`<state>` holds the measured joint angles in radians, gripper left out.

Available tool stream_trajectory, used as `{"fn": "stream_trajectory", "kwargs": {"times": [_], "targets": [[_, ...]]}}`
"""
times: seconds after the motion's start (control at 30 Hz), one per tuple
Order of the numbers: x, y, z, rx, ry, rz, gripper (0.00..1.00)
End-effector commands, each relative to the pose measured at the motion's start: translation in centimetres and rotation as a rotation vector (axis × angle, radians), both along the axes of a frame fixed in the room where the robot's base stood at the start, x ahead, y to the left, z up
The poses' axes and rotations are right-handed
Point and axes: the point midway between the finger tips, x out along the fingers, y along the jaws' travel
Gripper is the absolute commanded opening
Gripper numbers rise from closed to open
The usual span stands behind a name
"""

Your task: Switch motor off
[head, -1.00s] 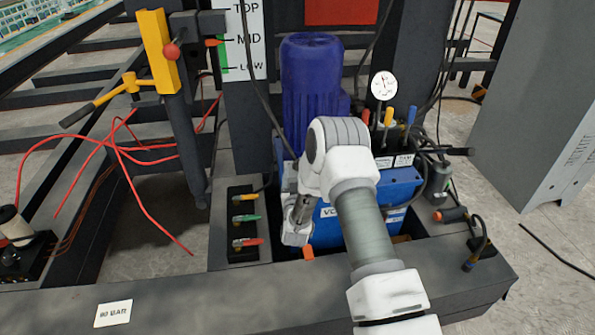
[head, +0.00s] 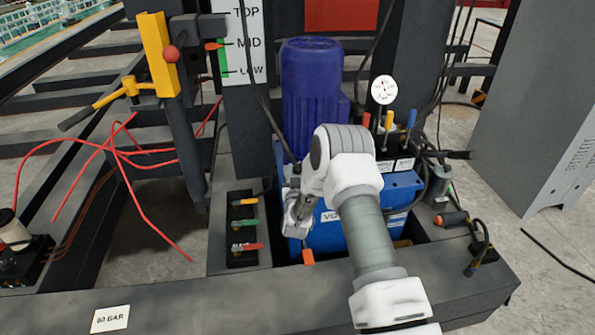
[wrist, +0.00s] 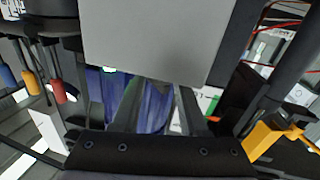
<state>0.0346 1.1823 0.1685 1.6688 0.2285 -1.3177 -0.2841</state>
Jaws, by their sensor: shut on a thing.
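The motor (head: 312,95) is an upright blue ribbed cylinder on the blue power unit (head: 385,228) in the head view. Its blue body (wrist: 150,108) also shows between my fingers in the wrist view, which is upside down. My gripper (wrist: 155,90) is shut. Its two dark fingers run up to a plain grey panel-like thing (wrist: 160,38) close to the camera, which seems to be what they hold. My arm covers the front of the unit in the head view, so the contact is hidden there. I cannot make out a motor switch.
Red, yellow and blue levers (head: 389,121) and a round gauge (head: 384,89) stand right of the motor. Small coloured valves (head: 244,224) are at left. A yellow handle (head: 157,52) and loose red hoses (head: 113,150) lie farther left. A grey cabinet (head: 540,120) stands at right.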

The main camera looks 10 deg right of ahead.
Motion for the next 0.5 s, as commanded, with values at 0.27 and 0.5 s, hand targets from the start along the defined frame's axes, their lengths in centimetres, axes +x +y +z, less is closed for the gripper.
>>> {"fn": "stream_trajectory", "kwargs": {"times": [0.27,0.5], "targets": [[-0.03,-0.06,-0.02,-0.001,0.001,0.006,0.0],[-0.1,-0.25,-0.07,-0.003,0.003,0.077,0.0]]}}
